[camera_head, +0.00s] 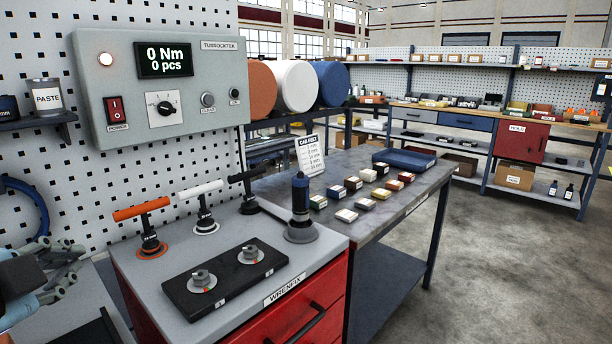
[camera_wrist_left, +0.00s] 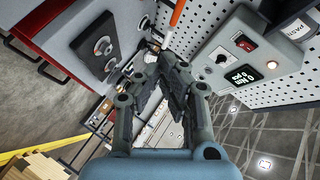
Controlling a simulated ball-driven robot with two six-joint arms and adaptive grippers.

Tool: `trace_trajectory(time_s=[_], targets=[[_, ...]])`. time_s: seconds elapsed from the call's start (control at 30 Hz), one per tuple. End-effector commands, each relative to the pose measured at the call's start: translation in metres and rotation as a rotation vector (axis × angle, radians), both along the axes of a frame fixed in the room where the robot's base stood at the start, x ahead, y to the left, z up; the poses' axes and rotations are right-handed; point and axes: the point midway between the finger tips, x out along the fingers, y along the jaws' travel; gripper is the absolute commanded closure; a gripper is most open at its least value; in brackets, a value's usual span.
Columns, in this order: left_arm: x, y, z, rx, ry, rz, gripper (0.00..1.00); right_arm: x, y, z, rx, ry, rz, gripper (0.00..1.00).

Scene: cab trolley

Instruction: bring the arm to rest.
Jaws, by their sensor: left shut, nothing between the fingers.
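My left gripper (camera_head: 66,262) is at the lower left edge of the head view, left of the red trolley (camera_head: 230,326) and apart from it. In the left wrist view its fingers (camera_wrist_left: 170,72) are drawn together with nothing held between them. My right gripper is in neither view.
The trolley's grey top carries a black block (camera_head: 224,280) with two metal fittings, tools with orange, white and black handles, and an upright dark driver (camera_head: 300,205). A control box (camera_head: 160,85) hangs on the pegboard. A bench (camera_head: 405,180) with small boxes stands beyond.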

Motion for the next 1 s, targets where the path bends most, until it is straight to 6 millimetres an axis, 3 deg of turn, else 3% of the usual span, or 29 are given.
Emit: trace_trajectory(time_s=[0.1, 0.3, 0.57, 0.7, 0.87, 1.0], targets=[[-0.03, -0.002, -0.038, -0.184, 0.148, 0.1, 1.0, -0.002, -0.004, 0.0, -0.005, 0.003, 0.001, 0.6], [-0.096, -0.011, -0.095, -0.478, 0.411, 0.331, 1.0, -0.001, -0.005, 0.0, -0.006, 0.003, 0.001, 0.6], [-0.188, -0.029, -0.14, -0.727, 0.704, 0.671, 1.0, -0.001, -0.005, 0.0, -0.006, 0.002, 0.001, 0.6], [-0.173, -0.023, -0.203, -0.716, 0.711, 0.675, 1.0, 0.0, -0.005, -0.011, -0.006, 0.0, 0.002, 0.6], [-0.169, -0.017, -0.277, -0.71, 0.733, 0.692, 1.0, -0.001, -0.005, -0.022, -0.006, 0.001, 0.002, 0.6], [-0.178, -0.01, -0.358, -0.705, 0.756, 0.71, 1.0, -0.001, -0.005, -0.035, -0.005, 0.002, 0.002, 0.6]])
